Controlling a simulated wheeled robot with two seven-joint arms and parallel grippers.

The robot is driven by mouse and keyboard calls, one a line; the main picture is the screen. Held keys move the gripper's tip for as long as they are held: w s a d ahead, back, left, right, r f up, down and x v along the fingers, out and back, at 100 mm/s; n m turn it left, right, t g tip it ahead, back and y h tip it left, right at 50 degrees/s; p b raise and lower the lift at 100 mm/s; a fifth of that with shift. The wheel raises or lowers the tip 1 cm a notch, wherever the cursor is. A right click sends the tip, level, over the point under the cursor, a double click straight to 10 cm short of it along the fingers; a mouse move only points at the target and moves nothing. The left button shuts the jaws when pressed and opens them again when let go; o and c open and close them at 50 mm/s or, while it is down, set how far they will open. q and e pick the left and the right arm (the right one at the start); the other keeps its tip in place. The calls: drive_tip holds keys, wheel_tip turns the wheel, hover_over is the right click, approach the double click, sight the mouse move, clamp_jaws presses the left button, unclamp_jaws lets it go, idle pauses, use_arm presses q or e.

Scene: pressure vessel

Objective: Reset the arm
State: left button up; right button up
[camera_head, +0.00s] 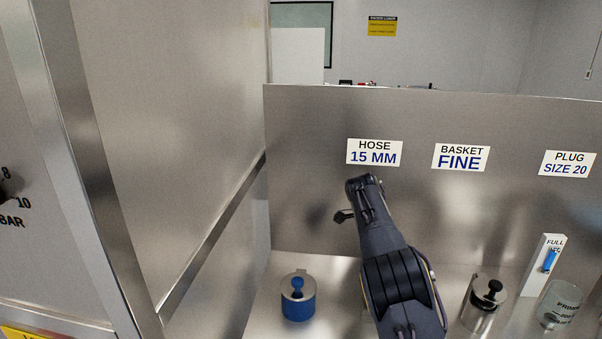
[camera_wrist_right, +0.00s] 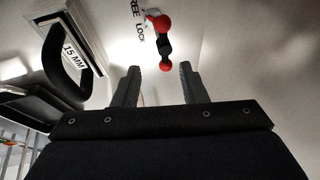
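In the right wrist view my right gripper (camera_wrist_right: 159,80) is open, its two dark fingers apart with nothing held between them. A black lever with red ball ends (camera_wrist_right: 164,45) shows beyond the fingertips, under FREE and LOCK lettering; it appears clear of the fingers. In the head view a dark arm of mine (camera_head: 395,265) rises from the bottom edge in front of the steel panel, below the HOSE 15 MM label (camera_head: 374,152). Its fingers cannot be made out there, and I cannot tell which arm it is. My left gripper cannot be identified.
A blue pot with a knob (camera_head: 298,303) stands left of the arm. A steel pot with a black knob (camera_head: 484,303), a white FULL gauge (camera_head: 545,265) and a glass beaker (camera_head: 559,305) stand right. A black handle (camera_wrist_right: 88,60) is beside the right gripper. A tall steel wall (camera_head: 170,130) rises left.

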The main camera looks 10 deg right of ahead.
drive_tip(key=s+d+r+n+y, duration=0.25)
drive_tip(key=s+d+r, duration=0.2)
drive_tip(key=s, duration=0.35)
drive_tip(key=s+a+r+n+t+y, duration=0.1)
drive_tip(key=s+r+n+y, duration=0.15)
drive_tip(key=s, duration=0.35)
drive_tip(key=s+a+r+n+t+y, duration=0.1)
drive_tip(key=s+n+y, duration=0.15)
drive_tip(key=s, duration=0.45)
drive_tip(key=s+a+f+n+t, duration=0.1)
drive_tip(key=s+a+f+n, duration=0.1)
drive_tip(key=s+a+n, duration=0.4)
drive_tip(key=s+a+f+n+t, duration=0.1)
drive_tip(key=s+a+n, duration=0.5)
drive_tip(key=s, duration=1.1)
drive_tip(key=shift+a+f+t+y, duration=0.4)
drive_tip(key=shift+y, duration=0.05)
